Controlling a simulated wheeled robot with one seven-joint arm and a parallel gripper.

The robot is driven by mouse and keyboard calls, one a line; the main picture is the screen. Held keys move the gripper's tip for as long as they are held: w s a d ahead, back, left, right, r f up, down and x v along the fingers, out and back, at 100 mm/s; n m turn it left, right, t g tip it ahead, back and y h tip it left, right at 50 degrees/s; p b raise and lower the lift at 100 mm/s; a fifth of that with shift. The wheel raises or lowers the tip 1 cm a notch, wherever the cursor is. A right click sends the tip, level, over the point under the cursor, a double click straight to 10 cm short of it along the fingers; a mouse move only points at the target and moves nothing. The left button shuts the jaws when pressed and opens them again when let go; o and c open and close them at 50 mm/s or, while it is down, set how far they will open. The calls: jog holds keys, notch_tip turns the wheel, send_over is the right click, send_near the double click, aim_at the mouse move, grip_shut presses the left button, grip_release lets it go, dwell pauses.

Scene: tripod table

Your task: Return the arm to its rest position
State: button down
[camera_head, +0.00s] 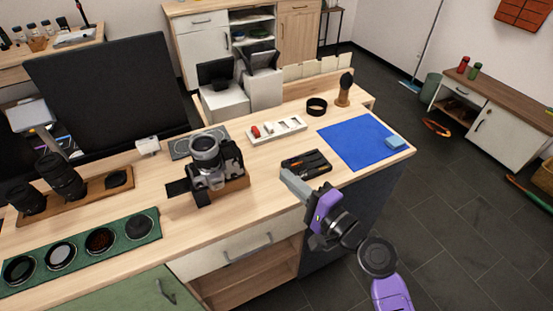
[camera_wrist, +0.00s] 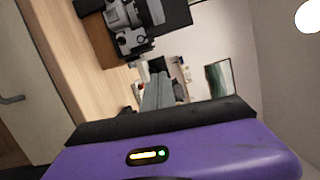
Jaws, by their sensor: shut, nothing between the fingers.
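My gripper (camera_head: 292,181) shows in the head view at the front edge of the wooden table, on the end of my purple and black arm. Its grey fingers are shut with nothing between them, near the dark tray and pointing left over the tabletop. In the wrist view the shut fingers of my gripper (camera_wrist: 157,92) reach forward above the purple wrist housing. A silver camera (camera_head: 207,160) stands on a wooden block left of my gripper, apart from it. The camera also shows at the top of the wrist view (camera_wrist: 128,25).
A black tray (camera_head: 306,163) with dark items lies just behind my gripper. Lenses stand on a wooden board (camera_head: 88,187) at left. Dark floor (camera_head: 455,215) is open to the right.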

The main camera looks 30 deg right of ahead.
jog(key=s+d+n+h, duration=0.4)
jog(key=s+n+h, duration=0.2)
jog(key=s, duration=0.3)
jog(key=s+a+n+g, duration=0.1)
jog(key=s+a+n, duration=0.1)
jog(key=s, duration=0.6)
jog(key=s+a+n+g+y, duration=0.1)
jog(key=s+n, duration=0.3)
jog(key=s, duration=0.5)
jog(key=s+a+n, duration=0.3)
jog(key=s+n, duration=0.1)
jog(key=s, duration=0.5)
jog(key=shift+a+f+g+y, duration=0.2)
jog(key=shift+a+g+y, duration=0.1)
jog(key=shift+g, duration=0.1)
